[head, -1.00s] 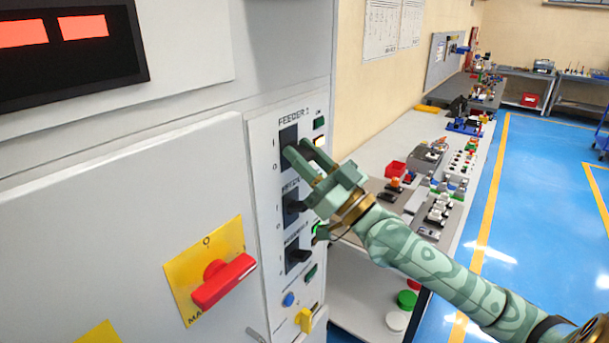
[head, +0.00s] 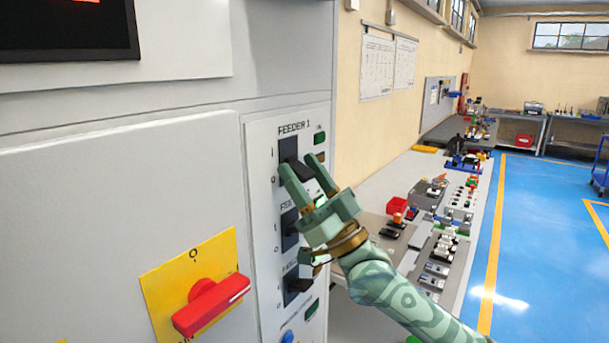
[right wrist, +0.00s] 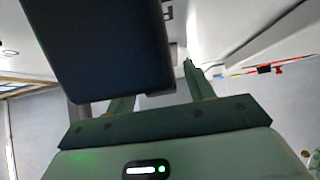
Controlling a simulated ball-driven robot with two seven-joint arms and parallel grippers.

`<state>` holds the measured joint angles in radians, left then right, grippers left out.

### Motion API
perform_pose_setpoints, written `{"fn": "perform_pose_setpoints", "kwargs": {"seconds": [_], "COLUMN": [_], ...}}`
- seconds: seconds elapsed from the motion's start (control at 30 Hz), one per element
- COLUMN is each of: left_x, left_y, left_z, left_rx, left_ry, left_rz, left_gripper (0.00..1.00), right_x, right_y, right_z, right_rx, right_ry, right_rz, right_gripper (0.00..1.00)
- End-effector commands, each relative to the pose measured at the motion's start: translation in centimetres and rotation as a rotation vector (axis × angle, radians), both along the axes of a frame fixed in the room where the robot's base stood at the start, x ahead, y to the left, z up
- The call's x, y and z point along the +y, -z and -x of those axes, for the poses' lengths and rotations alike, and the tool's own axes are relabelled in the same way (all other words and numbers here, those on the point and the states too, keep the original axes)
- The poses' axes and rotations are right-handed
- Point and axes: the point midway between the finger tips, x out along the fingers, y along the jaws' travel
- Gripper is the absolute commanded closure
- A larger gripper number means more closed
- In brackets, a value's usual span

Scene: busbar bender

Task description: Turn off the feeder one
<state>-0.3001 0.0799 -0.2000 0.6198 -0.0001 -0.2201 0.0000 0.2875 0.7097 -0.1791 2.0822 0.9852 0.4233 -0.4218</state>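The panel marked FEEDER 1 is on the grey cabinet front in the head view. Its switch is a black plate with a black knob (head: 301,171), with marks 1 and 0 beside it. My right gripper (head: 298,164) is at this switch with its fingers apart, one on each side of the knob. I cannot tell whether they touch it, or which mark the knob points to. In the right wrist view the fingers of my right gripper (right wrist: 158,85) are spread, and a large dark block (right wrist: 95,45) partly covers the left one. My left gripper is not in view.
Two similar black switches, the middle one (head: 290,229) and the lower one (head: 297,286), sit below. A red rotary handle (head: 211,304) on a yellow plate (head: 190,272) stands out to the left. A bench with parts (head: 433,210) stands right of the cabinet.

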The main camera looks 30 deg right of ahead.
Motion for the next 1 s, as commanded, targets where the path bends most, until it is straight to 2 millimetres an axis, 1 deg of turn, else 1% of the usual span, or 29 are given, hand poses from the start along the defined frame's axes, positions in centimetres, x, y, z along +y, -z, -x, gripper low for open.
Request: {"fn": "perform_pose_setpoints", "kwargs": {"seconds": [0.17,0.27,0.37,0.6,0.7,0.83,1.0], "left_x": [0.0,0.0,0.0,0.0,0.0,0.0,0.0], "left_y": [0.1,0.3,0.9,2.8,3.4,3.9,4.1], "left_z": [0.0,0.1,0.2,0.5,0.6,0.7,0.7], "left_rx": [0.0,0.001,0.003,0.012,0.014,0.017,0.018], "left_ry": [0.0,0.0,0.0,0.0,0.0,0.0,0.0], "left_rz": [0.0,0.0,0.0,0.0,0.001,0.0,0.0], "left_gripper": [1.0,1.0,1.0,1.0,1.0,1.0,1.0], "right_x": [0.0,-0.2,-0.6,-2.3,-2.9,-3.6,-4.1], "right_y": [0.1,0.9,2.4,7.5,9.3,11.1,12.2], "right_z": [0.1,0.5,1.5,5.5,7.1,8.7,9.8], "right_rx": [0.001,0.002,0.006,0.009,0.009,0.006,0.002], "right_ry": [0.001,0.001,0.0,0.0,0.001,0.0,0.0], "right_rz": [0.001,0.002,0.003,0.002,0.003,0.001,0.001], "right_gripper": [0.47,0.47,0.47,0.47,0.47,0.47,0.47]}}
